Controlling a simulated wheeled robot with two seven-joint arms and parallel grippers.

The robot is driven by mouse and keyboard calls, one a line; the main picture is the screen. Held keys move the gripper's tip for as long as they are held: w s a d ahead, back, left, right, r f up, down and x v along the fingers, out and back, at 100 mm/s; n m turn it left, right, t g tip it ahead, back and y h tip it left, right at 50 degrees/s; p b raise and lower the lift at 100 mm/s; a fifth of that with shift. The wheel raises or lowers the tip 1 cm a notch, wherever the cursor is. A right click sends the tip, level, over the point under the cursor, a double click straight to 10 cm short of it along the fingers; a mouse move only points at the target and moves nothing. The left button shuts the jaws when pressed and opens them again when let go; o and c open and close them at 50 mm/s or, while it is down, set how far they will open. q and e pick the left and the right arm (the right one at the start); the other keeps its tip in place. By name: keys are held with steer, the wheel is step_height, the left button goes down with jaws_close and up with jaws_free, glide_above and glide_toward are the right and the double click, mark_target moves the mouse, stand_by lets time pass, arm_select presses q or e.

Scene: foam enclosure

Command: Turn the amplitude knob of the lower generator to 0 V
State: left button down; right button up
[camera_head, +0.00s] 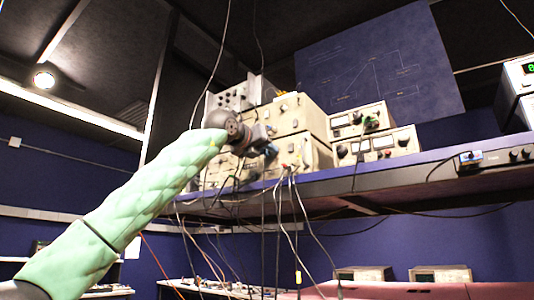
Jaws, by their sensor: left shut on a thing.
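The lower generator (311,157) is a beige box at the bottom of a stack on the shelf. Another beige generator (302,114) sits on top of it. My left arm, in a pale green quilted sleeve, reaches up from the lower left. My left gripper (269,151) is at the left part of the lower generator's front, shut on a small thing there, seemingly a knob. The gripper hides that knob, so its setting and scale cannot be read. My right gripper is not in view.
Several leads (290,205) hang over the shelf edge (400,165) below the generators. A lower bench with more instruments (440,274) lies below.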

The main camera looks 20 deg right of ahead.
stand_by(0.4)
arm_select(q)
steer(key=c, duration=1.3)
jaws_free()
steer(key=shift+b+v, duration=0.8)
steer(key=shift+v, duration=3.1)
